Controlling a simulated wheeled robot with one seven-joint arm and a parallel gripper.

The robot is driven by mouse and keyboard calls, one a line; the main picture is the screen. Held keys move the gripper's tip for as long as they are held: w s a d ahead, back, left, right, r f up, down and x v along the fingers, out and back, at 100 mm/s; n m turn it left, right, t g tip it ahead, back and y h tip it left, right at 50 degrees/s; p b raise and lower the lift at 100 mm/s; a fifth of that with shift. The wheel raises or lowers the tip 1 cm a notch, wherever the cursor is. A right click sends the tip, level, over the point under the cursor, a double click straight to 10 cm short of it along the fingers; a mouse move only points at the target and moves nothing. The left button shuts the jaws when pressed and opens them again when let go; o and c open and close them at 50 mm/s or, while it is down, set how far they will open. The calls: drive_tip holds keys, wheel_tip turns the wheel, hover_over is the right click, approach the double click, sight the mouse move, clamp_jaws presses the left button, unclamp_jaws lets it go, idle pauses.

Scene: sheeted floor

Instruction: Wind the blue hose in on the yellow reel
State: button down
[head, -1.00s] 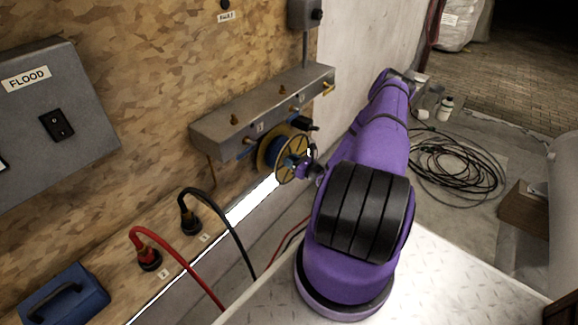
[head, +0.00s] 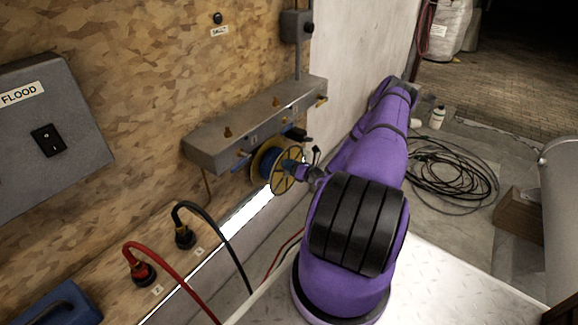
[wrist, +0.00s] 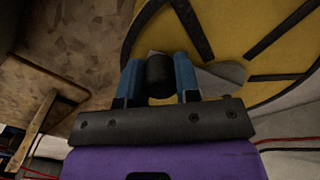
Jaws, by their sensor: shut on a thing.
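The yellow reel (head: 275,187) hangs under the grey wall bracket, its round spoked side facing my arm. Some blue hose (head: 263,166) shows wound between its two sides. My gripper (head: 299,170) is at the reel's near face. In the wrist view the reel's yellow side (wrist: 235,30) with black spokes fills the upper part. There my gripper's two blue fingers (wrist: 161,78) are shut on a black round knob (wrist: 160,68), beside a grey piece that looks like a crank arm. The hose's free end is not visible.
The grey bracket with valves (head: 240,130) is just above the reel. Red (head: 170,265) and black (head: 225,240) cables plug in at lower left. A coil of black cable (head: 450,185) lies on the floor at right, near a wooden block (head: 520,212) and white bottle (head: 438,118).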

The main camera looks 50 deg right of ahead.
drive_tip(key=c, duration=0.8)
unclamp_jaws()
drive_tip(key=shift+s, duration=0.1)
drive_tip(key=s, duration=1)
drive_tip(key=shift+s+d, duration=0.3)
drive_tip(key=shift+d, duration=0.1)
